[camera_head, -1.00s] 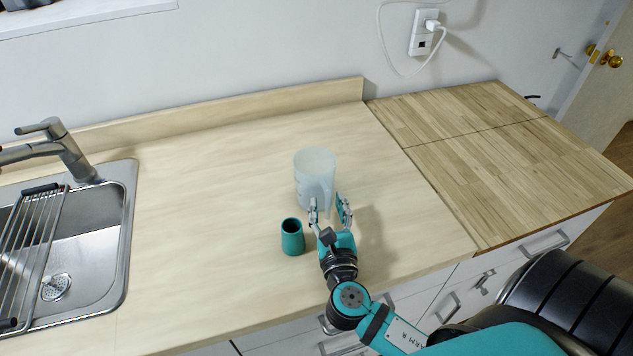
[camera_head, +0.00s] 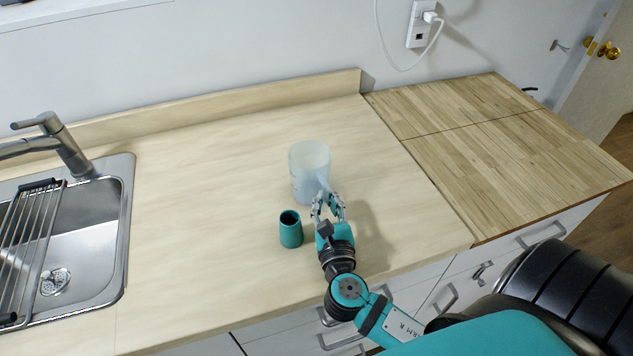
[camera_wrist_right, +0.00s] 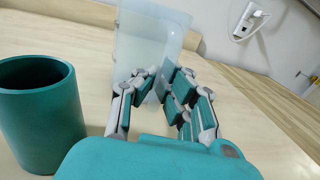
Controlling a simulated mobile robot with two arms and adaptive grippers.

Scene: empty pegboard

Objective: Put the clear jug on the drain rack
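The clear jug (camera_head: 305,180), a translucent measuring jug, stands upright on the counter in the head view, its handle turned towards my right gripper. It also shows at the top of the right wrist view (camera_wrist_right: 140,45). My right gripper (camera_head: 328,203) is at the jug's handle, its fingers drawn in around it; they also show closed in on the handle in the right wrist view (camera_wrist_right: 157,82). The drain rack (camera_head: 28,245), of metal bars with black ends, lies across the sink at the left and is partly cut off. My left gripper is not in view.
A teal cup (camera_head: 290,231) stands on the counter just left of my right gripper, and large in the wrist view (camera_wrist_right: 45,115). The sink (camera_head: 92,270) and faucet (camera_head: 65,145) are at the left. The counter between jug and sink is clear.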

